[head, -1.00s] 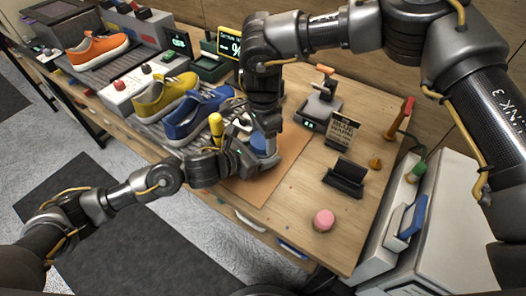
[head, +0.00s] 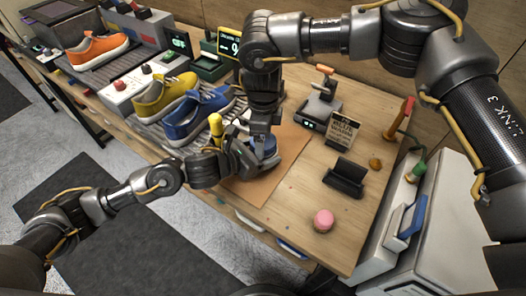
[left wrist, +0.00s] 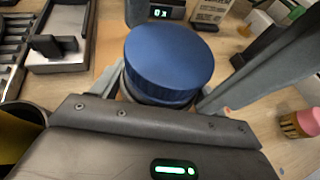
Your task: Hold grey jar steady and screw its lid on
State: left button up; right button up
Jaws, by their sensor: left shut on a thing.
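A grey jar (left wrist: 128,92) carries a blue lid (left wrist: 165,62) on its top in the left wrist view. The lid looks level, but I cannot tell how tightly it sits. My left gripper (head: 262,160) is shut on the jar, with its grey fingers on either side of it. The jar is mostly hidden by the lid and gripper. In the head view the lid (head: 264,142) shows as a small blue patch. My right gripper (head: 262,128) points down just above it. Its fingertips are too small to judge, and no right finger is seen around the lid in the left wrist view.
A brown mat (head: 255,190) lies under the grippers on the wooden table (head: 300,180). A yellow bottle (head: 215,128) and blue sneaker (head: 195,115) stand close left. A black stand (head: 345,178), small sign (head: 341,130) and pink round item (head: 323,220) are to the right.

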jog(key=shift+s, duration=0.1)
jog(key=shift+r, duration=2.3)
jog(key=shift+c, duration=0.2)
jog(key=shift+w+d+r+n+t, duration=0.1)
jog(key=shift+w+r+n+t, duration=0.15)
jog(key=shift+r, duration=0.4)
jog(key=shift+w+d+r+n+t, duration=0.15)
jog(key=shift+w+r, duration=0.2)
jog(key=shift+r, duration=0.25)
jog(key=n, duration=0.1)
jog(key=r+n, duration=0.1)
jog(key=n, duration=0.1)
jog(key=shift+s+a, duration=0.1)
jog(key=shift+s, duration=0.05)
jog(key=shift+s+n, duration=0.15)
jog(key=shift+n, duration=0.85)
jog(key=n, duration=0.2)
jog(key=shift+s+a+n+g, duration=0.15)
jog(key=shift+s+n+g, duration=0.1)
jog(key=shift+n+g, duration=0.15)
jog(key=shift+f, duration=0.15)
